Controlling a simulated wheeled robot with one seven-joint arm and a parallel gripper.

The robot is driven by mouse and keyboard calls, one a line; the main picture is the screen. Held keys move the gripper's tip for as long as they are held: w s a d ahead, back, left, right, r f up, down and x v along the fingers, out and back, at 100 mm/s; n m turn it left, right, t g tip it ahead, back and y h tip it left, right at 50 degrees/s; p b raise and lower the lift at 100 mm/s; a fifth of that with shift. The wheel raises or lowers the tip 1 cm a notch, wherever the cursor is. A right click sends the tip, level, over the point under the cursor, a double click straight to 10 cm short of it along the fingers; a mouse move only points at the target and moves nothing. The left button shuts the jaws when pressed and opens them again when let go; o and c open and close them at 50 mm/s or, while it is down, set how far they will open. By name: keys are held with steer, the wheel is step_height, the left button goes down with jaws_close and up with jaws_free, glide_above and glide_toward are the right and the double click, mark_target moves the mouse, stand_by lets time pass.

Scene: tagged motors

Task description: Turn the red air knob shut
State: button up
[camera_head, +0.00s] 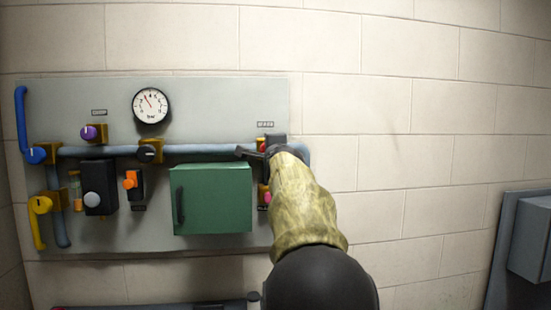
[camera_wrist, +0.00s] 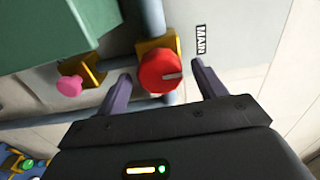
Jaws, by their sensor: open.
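The red knob (camera_wrist: 157,73) is a round disc with a pale pointer line on its face. It sits on a yellow valve body on a grey pipe, beside a label reading MAIN (camera_wrist: 200,40). My gripper (camera_wrist: 161,72) is open, with one dark finger on each side of the knob in the wrist view. A small gap shows between the knob and each finger, and I cannot tell how deep the fingertips reach. In the head view my gripper (camera_head: 252,152) is at the right end of the panel's pipe and hides most of the red knob (camera_head: 262,145).
A pink knob (camera_wrist: 69,87) and a green cabinet (camera_wrist: 60,35) are close to the left finger.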

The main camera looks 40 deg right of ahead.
steer(key=v, duration=1.7)
steer(key=shift+b, duration=0.45)
steer(key=shift+a, duration=0.1)
steer(key=shift+f, duration=0.1)
